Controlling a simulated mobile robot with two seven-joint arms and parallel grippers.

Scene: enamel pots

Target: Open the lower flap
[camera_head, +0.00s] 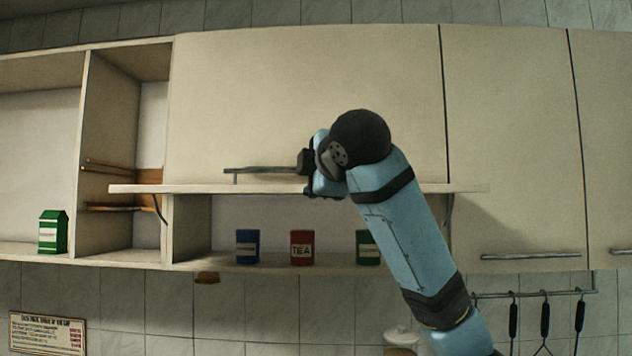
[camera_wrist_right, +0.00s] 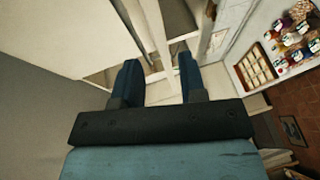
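A wide cream flap (camera_head: 300,90) closes the upper middle of the wall cabinet and looks shut. Its thin horizontal bar handle (camera_head: 262,169) runs along the bottom edge, just above a projecting shelf board (camera_head: 220,189). My right arm reaches up from the lower right across the flap. My right gripper (camera_head: 308,163) is at the right part of the handle; the wrist hides that part and most of the fingers. In the right wrist view the two blue fingers (camera_wrist_right: 160,78) stand apart, with pale cabinet edges beyond them. I cannot tell whether they touch the handle. My left gripper is out of view.
Below the board, an open niche holds blue (camera_head: 247,246), red (camera_head: 301,247) and green (camera_head: 368,247) tins. A green carton (camera_head: 53,232) stands in the left shelf. A closed door (camera_head: 515,150) is at right, above hanging utensils (camera_head: 545,320).

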